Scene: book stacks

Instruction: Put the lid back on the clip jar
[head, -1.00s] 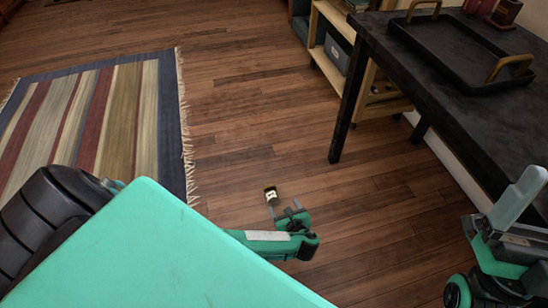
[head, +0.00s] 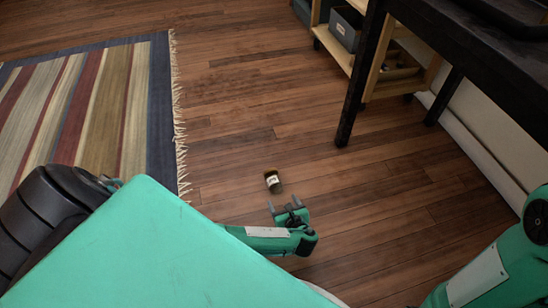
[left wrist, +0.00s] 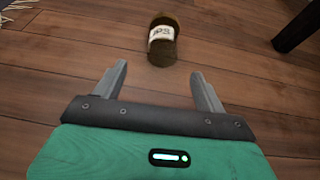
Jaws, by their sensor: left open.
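My left gripper (head: 285,207) is low over the floor, just short of the jar, open and empty. In the left wrist view its two fingers (left wrist: 162,82) are apart, with the jar beyond their tips. My right arm (head: 480,270) shows at the lower right; its gripper is out of view. No separate lid shows.
A striped fringed rug (head: 90,105) lies at the left. A dark table (head: 480,55) stands at the right, its leg (head: 351,105) on the floor. A wooden shelf cart (head: 378,70) with a grey box (head: 346,27) is behind it. Floor around the jar is clear.

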